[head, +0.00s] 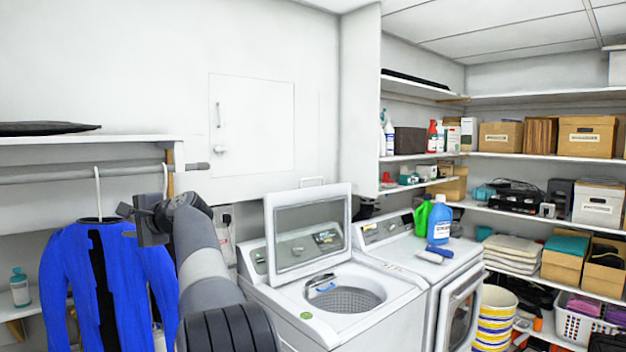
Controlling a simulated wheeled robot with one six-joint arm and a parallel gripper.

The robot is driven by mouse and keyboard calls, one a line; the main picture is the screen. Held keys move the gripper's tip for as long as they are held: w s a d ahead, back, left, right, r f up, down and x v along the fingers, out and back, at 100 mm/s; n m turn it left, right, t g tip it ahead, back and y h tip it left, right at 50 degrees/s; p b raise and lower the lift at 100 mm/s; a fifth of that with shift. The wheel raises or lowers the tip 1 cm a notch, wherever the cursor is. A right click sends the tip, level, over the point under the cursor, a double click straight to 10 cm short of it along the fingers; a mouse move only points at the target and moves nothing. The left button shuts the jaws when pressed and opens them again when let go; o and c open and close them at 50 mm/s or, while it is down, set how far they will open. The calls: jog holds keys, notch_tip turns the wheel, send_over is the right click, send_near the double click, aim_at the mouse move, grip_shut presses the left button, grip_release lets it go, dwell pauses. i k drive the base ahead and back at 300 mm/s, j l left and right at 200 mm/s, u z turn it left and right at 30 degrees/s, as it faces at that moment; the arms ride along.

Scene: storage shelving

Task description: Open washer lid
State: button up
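The white top-loading washer (392,314) stands at the lower middle of the head view. Its lid (308,189), a white frame with a glass window, stands raised and nearly upright. The round drum (345,299) shows below it, with a small blue and grey part at the opening's rim. My gripper (127,222) is up and to the left of the washer, in front of the hanging blue garment and well apart from the lid. Its two short fingers point left and look spread, with nothing seen between them.
A dryer (460,288) stands right of the washer with a green jug (422,216) and a blue bottle (440,220) on top. A blue garment (65,275) hangs from a rail (50,177) at left. Loaded shelves (545,155) fill the right; stacked buckets (494,318) stand below.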

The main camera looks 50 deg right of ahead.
aim_at(274, 201)
jog(key=i+l, duration=0.1)
jog(key=l, duration=1.8)
jog(key=i+l, duration=0.15)
jog(key=l, duration=1.75)
jog(key=i+l, duration=0.15)
jog(key=l, duration=0.8)
